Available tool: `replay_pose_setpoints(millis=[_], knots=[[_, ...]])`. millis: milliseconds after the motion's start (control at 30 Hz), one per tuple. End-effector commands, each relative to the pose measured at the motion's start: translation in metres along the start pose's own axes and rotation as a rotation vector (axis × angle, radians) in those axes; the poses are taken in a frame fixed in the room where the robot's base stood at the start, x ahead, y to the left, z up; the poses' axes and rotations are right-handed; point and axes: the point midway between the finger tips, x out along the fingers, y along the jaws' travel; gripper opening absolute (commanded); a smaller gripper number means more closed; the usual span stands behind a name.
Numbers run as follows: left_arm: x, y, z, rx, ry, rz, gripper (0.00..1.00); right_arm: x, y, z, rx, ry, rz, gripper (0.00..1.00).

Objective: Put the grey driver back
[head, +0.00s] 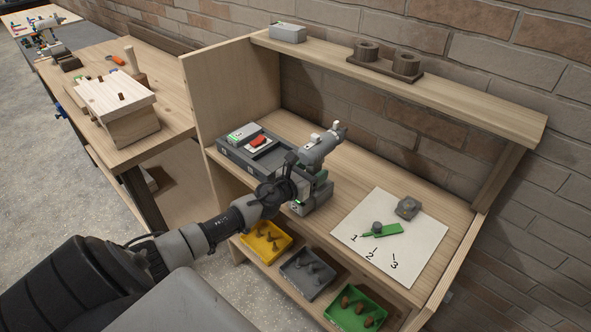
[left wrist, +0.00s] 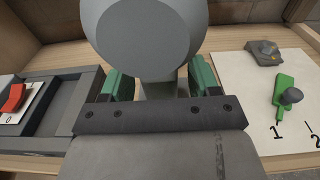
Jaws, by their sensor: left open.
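The grey driver (head: 322,147) is at the middle of the bench in the head view, its barrel tilted up towards the right. In the left wrist view its large rounded grey body (left wrist: 145,35) fills the top centre. My left gripper (head: 303,178) is open at the driver. Its green-padded fingers (left wrist: 160,84) stand on either side of the driver's narrower grey part. I cannot tell whether they touch it. A grey block (head: 316,202) is just below the driver; my gripper hides part of where they meet. My right gripper is not in view.
A grey tray (head: 227,150) with a red switch is left of the driver. A white sheet (head: 345,232) with numbers, a green lever piece (head: 384,231) and a grey lump (head: 407,207) is at right. A shelf above holds a brown two-cup holder (head: 405,66). Coloured bins sit below.

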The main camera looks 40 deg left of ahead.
Motion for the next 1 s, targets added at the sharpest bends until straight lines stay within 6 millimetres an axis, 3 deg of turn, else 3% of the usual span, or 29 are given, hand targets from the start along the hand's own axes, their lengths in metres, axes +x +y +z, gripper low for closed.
replay_pose_setpoints(millis=[300,500,900,1000], knots=[[-0.066,-0.001,-0.003,0.002,0.005,-0.003,0.61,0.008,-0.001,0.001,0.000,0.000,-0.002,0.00],[-0.092,0.000,-0.003,0.000,0.003,-0.001,0.61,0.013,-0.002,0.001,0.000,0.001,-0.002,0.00],[-0.102,0.000,-0.001,-0.004,0.001,0.001,0.61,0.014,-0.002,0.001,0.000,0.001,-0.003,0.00],[-0.103,0.007,-0.019,-0.080,0.033,0.031,0.61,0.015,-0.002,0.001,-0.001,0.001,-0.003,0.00]])
